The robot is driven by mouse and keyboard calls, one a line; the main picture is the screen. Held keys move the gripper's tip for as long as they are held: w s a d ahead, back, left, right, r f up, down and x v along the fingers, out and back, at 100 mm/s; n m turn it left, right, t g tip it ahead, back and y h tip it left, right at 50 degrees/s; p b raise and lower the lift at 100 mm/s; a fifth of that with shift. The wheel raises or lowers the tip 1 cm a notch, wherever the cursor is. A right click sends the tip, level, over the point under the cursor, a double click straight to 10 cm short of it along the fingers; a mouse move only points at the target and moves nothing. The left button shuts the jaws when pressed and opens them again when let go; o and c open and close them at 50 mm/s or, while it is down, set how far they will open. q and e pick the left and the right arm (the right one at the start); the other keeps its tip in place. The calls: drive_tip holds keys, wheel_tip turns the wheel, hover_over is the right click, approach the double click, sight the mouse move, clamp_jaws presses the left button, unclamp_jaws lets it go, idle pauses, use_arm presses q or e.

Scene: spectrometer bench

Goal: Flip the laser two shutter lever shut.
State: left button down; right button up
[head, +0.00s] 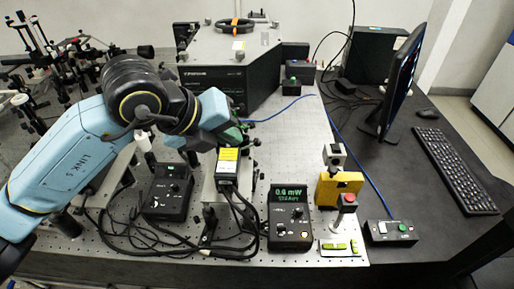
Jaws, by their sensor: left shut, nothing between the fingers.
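My left arm comes in from the left, and its gripper (242,137) is shut and empty. It is at a black laser-like module with a yellow label (228,155) on a raised plate in the middle of the bench. The fingertips are small and partly hidden by the gripper body, so I cannot tell whether they touch anything. I cannot make out a shutter lever; it may be hidden behind my gripper. No readable marking shows which unit is laser two. My right gripper is not in view.
A power meter (289,228) reading 0.6 mW and a black control box (168,197) stand at the front, with cables between them. A yellow block (338,188) and a red-topped post (348,203) stand to the right. A large dark spectrometer (230,65) stands behind.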

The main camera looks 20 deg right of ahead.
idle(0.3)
use_arm(q)
drive_tip(key=x, duration=1)
drive_tip(key=shift+p, duration=0.3)
drive_tip(key=shift+a+r+h+b, duration=0.1)
drive_tip(key=shift+r+h+b, duration=0.05)
drive_tip(key=shift+h+b, duration=0.25)
drive_tip(key=shift+w+a+r+h+b, duration=0.15)
drive_tip(key=shift+r+h+b, duration=0.1)
drive_tip(key=shift+h+b, duration=0.25)
